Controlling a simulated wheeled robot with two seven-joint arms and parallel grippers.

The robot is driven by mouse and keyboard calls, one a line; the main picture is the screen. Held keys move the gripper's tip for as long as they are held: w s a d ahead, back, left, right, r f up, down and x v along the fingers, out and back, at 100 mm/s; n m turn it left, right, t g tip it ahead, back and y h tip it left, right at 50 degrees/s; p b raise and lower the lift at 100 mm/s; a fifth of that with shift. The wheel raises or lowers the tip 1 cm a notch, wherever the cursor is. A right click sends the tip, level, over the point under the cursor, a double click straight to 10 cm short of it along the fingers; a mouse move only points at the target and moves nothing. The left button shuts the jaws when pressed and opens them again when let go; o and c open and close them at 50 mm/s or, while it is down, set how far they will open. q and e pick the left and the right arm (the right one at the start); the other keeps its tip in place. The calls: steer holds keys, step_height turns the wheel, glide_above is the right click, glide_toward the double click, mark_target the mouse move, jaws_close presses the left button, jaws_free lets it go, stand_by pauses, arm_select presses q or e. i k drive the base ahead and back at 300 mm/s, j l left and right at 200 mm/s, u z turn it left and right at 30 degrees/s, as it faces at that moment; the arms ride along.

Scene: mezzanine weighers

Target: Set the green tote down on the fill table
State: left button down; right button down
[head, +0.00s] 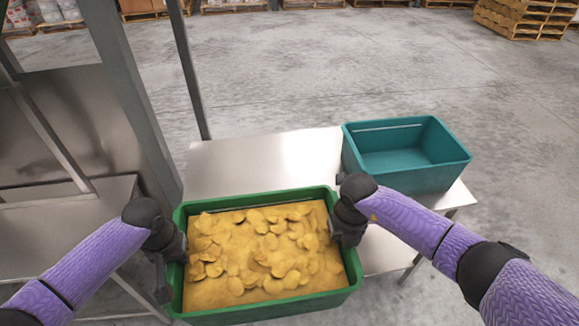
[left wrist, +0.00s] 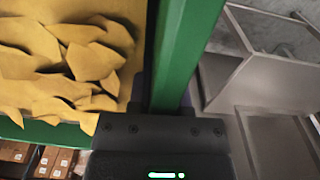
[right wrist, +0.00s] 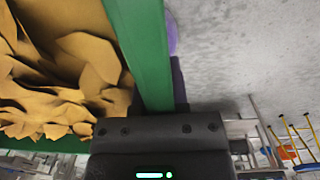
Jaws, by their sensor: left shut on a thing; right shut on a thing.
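The green tote (head: 262,310) is full of yellow chips and shows in the lower middle of the head view. My left gripper (head: 172,245) is shut on its left wall, and my right gripper (head: 345,220) is shut on its right wall. The left wrist view shows the green wall (left wrist: 185,55) in the jaws, and the right wrist view shows the other wall (right wrist: 140,50). The fill table (head: 265,160) is a bare metal top behind the tote. The tote overlaps its near part in the head view; whether it touches the top is hidden.
An empty teal tote (head: 410,180) stands on the right part of the table. A metal frame with upright posts (head: 130,90) and a lower shelf (head: 60,225) is at the left. The table's back left surface is clear. Pallets (head: 520,15) stand far back.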

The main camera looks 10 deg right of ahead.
mark_target(259, 192)
steer(key=i, duration=1)
